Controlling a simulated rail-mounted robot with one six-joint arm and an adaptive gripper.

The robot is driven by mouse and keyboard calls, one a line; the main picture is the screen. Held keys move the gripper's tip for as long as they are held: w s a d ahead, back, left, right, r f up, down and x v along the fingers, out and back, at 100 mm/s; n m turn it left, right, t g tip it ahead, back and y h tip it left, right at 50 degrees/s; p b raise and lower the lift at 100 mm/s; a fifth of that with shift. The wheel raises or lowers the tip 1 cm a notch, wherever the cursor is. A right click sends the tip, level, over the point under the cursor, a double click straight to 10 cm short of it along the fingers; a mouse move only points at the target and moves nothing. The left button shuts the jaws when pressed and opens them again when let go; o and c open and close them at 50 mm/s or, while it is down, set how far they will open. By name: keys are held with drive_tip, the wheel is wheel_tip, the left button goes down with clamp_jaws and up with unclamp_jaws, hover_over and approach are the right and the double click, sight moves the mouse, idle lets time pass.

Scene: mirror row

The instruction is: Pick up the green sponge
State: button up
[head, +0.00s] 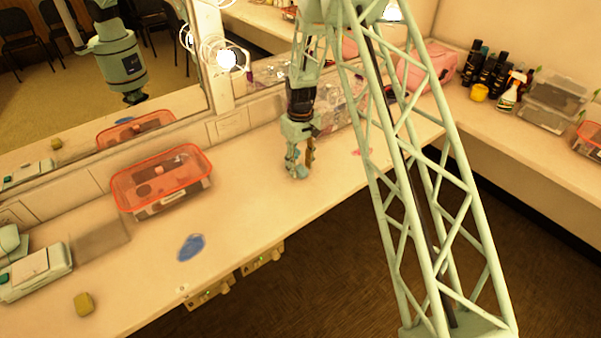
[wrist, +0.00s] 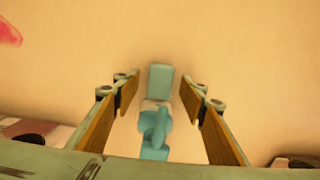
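My gripper (head: 300,170) is low over the counter near the mirror in the head view. In the wrist view its two tan finger pads (wrist: 160,121) stand wide apart. A teal object (wrist: 159,80) with a block-like far end lies between them, with clear gaps to both; its near end is partly hidden by my gripper. A small olive-yellow block (head: 84,303), sponge-like in shape, lies at the front left of the counter in the head view, well away from my gripper. I cannot tell which of these is the green sponge.
A red-rimmed clear bin (head: 161,185) stands left of my gripper by the mirror. A blue flat patch (head: 191,247) lies on the front counter. Clear containers stand behind my gripper. Bottles (head: 487,70) and a pink bag (head: 427,66) are at the back right.

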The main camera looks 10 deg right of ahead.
sight(301, 168)
drive_tip(key=shift+c, duration=0.6)
drive_tip(key=c, duration=0.7)
drive_tip(key=shift+r, duration=0.15)
drive_tip(key=shift+r, duration=1.65)
drive_tip(key=s, duration=0.5)
drive_tip(key=s+r, duration=0.1)
drive_tip(key=s, duration=1)
drive_tip(key=shift+r, duration=0.2)
drive_tip(key=shift+o, duration=0.5)
